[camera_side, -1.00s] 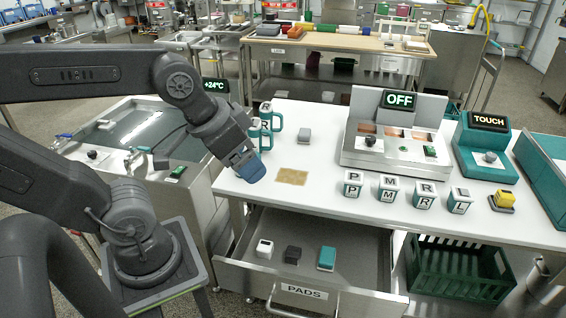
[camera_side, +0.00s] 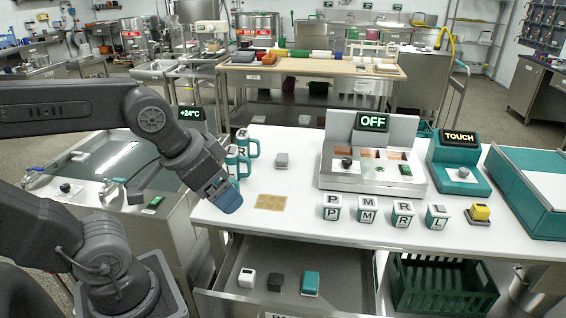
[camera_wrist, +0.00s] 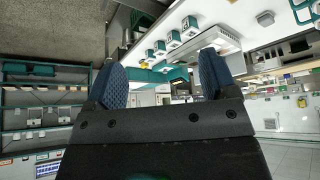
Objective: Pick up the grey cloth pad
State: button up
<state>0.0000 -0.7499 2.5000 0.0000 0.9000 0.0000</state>
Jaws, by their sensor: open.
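A dark grey pad (camera_side: 276,281) lies in the open drawer under the bench, between a white pad (camera_side: 247,277) and a teal pad (camera_side: 310,283). A lighter grey block (camera_side: 281,160) sits on the white bench top; I cannot tell from its look whether it is cloth. My gripper (camera_side: 226,200) is over the left end of the bench, above and left of the drawer, with blue fingertips. In the wrist view my gripper (camera_wrist: 162,80) has its two blue fingers apart with nothing between them. The pads cannot be made out there.
A control panel marked OFF (camera_side: 373,160), lettered blocks (camera_side: 367,209) and a yellow-topped block (camera_side: 480,212) stand further right. A green crate (camera_side: 440,285) is below the bench.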

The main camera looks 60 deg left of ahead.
jog(key=w+a+r+n, duration=0.2)
jog(key=w+a+r, duration=0.1)
jog(key=w, duration=0.5)
jog(key=n+g+y, duration=0.3)
jog(key=n+y, duration=0.1)
jog(key=n, duration=0.4)
send_over(282, 160)
jog(key=s, duration=0.2)
jog(key=f, duration=1.7)
jog(key=d+f, duration=0.1)
jog(key=f, duration=0.7)
jog(key=shift+w+f, duration=0.2)
jog(key=shift+f, duration=0.1)
jog(key=shift+w+a+f+h, duration=0.1)
jog(key=shift+w+f, duration=0.05)
jog(key=shift+f, duration=0.45)
jog(key=shift+w+a+f+h, duration=0.1)
jog(key=shift+w+f, duration=0.1)
jog(key=shift+f, duration=0.45)
jog(key=shift+w+a+f+h, duration=0.1)
jog(key=shift+w+f, duration=0.05)
jog(key=shift+f, duration=0.45)
jog(key=shift+x, duration=1.05)
